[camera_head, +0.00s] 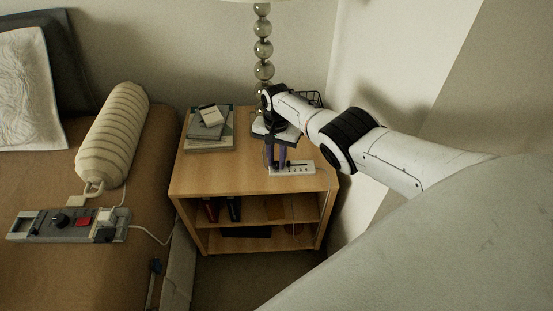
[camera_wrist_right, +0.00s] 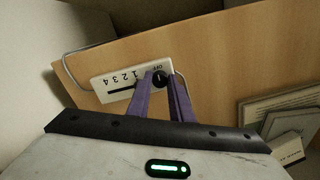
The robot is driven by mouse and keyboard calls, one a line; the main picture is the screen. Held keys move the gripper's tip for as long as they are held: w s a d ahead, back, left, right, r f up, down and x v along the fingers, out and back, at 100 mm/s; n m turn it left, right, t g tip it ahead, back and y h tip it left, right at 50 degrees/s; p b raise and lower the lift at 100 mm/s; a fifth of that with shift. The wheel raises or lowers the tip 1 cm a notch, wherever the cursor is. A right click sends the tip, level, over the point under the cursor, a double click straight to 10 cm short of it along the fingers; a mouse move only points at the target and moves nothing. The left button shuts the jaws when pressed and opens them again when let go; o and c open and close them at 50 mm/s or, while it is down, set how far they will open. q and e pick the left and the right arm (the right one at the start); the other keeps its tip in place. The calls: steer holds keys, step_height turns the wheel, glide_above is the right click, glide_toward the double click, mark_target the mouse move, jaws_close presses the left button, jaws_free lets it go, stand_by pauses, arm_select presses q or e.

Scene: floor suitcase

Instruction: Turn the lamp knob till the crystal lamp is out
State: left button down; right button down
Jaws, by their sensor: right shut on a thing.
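The crystal lamp (camera_head: 263,48), a stack of clear grey balls, stands at the back of the wooden nightstand; its shade is mostly cut off above, and I cannot tell whether it is lit. A white control box (camera_head: 300,167) lies near the nightstand's front edge. It also shows in the right wrist view (camera_wrist_right: 122,82), with numbers, a slot and "OFF" beside the black lamp knob (camera_wrist_right: 160,78). My right gripper (camera_head: 276,164) points down with its purple fingers shut on the knob, also in the right wrist view (camera_wrist_right: 160,82). My left gripper is out of view.
Books (camera_head: 210,128) lie at the nightstand's (camera_head: 205,178) left, with a black wire basket (camera_head: 311,98) at its back right. The bed at left holds a ribbed bolster (camera_head: 112,135) and a grey panel (camera_head: 70,225) with a black knob and red part. A wall stands close at right.

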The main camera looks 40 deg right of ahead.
steer(key=c, duration=1.6)
jaws_free()
